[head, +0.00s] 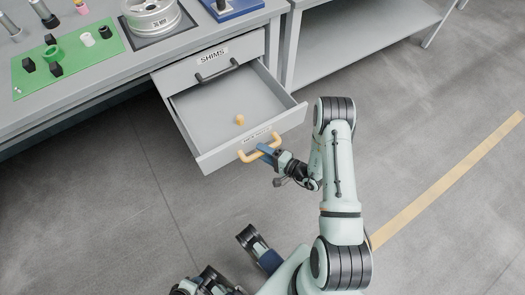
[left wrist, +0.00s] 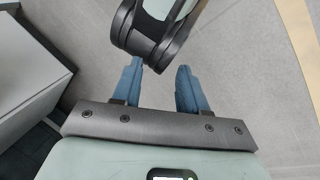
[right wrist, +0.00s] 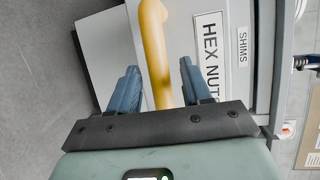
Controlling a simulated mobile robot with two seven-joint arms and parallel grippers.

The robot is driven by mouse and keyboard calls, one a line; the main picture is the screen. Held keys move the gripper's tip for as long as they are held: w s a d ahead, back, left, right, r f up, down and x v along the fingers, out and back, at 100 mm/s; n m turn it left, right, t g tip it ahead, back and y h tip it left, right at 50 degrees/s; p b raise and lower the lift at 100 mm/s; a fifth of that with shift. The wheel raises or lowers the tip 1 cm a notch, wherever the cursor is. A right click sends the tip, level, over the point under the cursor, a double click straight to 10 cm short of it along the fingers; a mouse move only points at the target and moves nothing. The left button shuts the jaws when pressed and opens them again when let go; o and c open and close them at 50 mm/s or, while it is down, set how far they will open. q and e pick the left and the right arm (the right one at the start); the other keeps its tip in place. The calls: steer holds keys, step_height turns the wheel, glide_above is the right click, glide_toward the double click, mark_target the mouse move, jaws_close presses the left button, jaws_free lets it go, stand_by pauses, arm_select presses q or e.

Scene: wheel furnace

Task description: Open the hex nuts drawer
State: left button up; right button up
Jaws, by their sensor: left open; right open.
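The hex nuts drawer (head: 218,103) is pulled out beneath the shims drawer (head: 221,66), its inside showing from above. A small orange object (head: 239,119) lies in it. Its yellow handle (head: 248,157) is on the front panel. My right gripper (head: 270,152) is at the handle's right part. In the right wrist view, the open fingers of my right gripper (right wrist: 160,78) have the yellow handle (right wrist: 156,50) between them, beside the HEX NUTS label (right wrist: 209,52). My left gripper (left wrist: 160,72) is open and empty, away from the drawer.
The workbench top holds a green mat (head: 88,65) with small parts, a wheel (head: 151,16) and a blue tray (head: 232,7). A grey shelf unit (head: 365,30) stands to the right. The floor in front is open, with a yellow line (head: 445,180) at right.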

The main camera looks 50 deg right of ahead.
arm_select(q)
steer(key=shift+s+d+r+g+p, duration=0.15)
steer(key=shift+s+d+r+p, duration=0.15)
steer(key=shift+s+r, duration=0.15)
steer(key=shift+s+d+r+g+p, duration=0.15)
steer(key=shift+s+r+p, duration=0.15)
steer(key=shift+s, duration=0.2)
arm_select(e)
steer(key=v, duration=1.2)
steer(key=shift+s, duration=0.2)
steer(key=shift+r, duration=0.1)
